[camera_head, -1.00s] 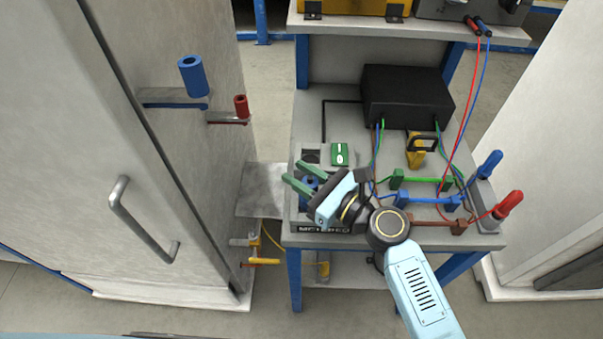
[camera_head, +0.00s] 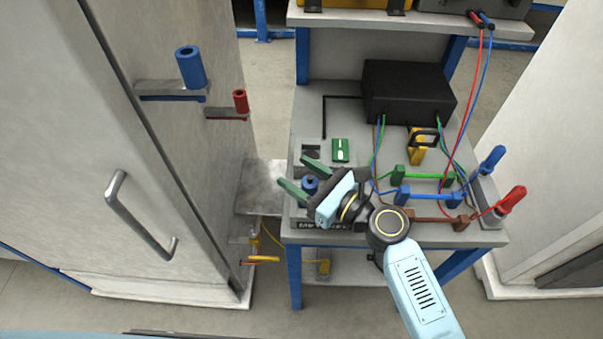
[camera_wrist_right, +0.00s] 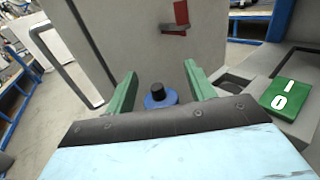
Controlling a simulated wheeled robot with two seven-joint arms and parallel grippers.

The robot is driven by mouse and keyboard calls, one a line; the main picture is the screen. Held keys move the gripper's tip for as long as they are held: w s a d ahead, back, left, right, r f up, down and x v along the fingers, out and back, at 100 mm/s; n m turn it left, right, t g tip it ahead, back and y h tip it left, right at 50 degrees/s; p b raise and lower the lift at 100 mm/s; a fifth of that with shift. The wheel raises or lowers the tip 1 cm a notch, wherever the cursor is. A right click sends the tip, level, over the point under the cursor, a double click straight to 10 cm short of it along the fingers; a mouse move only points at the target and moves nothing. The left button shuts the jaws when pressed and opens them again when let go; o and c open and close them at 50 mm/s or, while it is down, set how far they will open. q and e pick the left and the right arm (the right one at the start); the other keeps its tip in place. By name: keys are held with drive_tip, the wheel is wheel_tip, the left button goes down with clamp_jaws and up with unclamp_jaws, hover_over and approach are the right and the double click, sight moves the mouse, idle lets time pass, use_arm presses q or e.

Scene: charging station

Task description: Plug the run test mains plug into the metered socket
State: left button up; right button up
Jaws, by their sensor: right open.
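A blue round plug (camera_head: 310,185) with a black top stands upright at the front left of the bench. It also shows in the right wrist view (camera_wrist_right: 160,98). My right gripper (camera_head: 292,170) is open, with its green fingers apart on either side of the plug; I see a gap beside each finger (camera_wrist_right: 158,82). A grey panel with a dark round socket recess (camera_head: 311,153) lies just behind, beside a green I/O switch (camera_head: 340,150). A partly hidden dark label (camera_head: 318,226) seems to read METERED on the bench front. What lies under the plug is hidden. My left gripper is out of view.
A black box (camera_head: 408,95) with coloured leads stands at the back. Green, blue and brown linked blocks (camera_head: 430,197) and a yellow-black device (camera_head: 422,147) are on the right. A tall grey cabinet (camera_head: 150,130) with a handle and protruding posts stands close on the left.

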drive_tip(key=shift+d, duration=0.1)
drive_tip(key=v, duration=1.3)
drive_tip(key=shift+s, duration=0.15)
